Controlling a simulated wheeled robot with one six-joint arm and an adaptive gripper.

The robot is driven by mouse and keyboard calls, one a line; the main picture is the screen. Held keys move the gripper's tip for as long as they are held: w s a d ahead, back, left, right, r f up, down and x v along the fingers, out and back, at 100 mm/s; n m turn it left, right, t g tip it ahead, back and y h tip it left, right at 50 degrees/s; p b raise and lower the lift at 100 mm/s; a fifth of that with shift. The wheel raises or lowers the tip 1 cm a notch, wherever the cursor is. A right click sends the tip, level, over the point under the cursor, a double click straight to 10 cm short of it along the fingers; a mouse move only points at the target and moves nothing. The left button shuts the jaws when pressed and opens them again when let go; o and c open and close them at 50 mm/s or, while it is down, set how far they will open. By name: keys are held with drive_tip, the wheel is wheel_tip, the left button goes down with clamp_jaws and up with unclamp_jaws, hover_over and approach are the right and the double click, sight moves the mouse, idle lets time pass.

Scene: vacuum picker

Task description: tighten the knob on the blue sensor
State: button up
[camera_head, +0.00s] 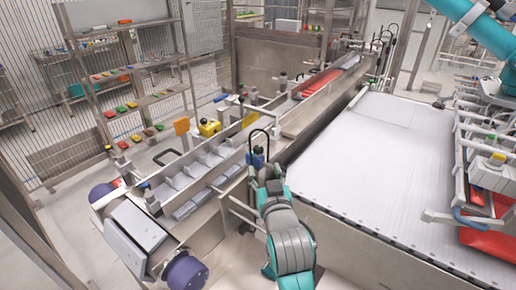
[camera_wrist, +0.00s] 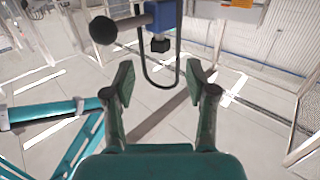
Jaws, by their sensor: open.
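The blue sensor (camera_head: 258,157) stands on the edge of the metal conveyor, with a black cable looping above it. In the wrist view the blue sensor (camera_wrist: 162,14) is at the top centre, with a black fitting (camera_wrist: 160,45) on its lower end. A round black knob (camera_wrist: 103,30) sits at the end of a grey rod left of the sensor. My gripper (camera_wrist: 160,82) is open and empty, its two fingers apart below the sensor and the cable loop. In the head view my gripper (camera_head: 266,177) is close in front of the sensor, partly hidden by my arm.
The conveyor (camera_head: 228,170) with grey packs runs beside the sensor. A wide white belt (camera_head: 370,140) lies to the right. A yellow device (camera_head: 209,128) stands on the conveyor's far side. The black cable (camera_wrist: 146,75) hangs near the fingers. Open floor shows below.

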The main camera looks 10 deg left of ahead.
sight(259, 151)
drive_tip(key=x, duration=0.3)
drive_tip(key=r+x, duration=0.1)
drive_tip(key=x, duration=0.6)
drive_tip(key=shift+d+r, duration=0.1)
drive_tip(key=shift+r, duration=0.05)
clamp_jaws()
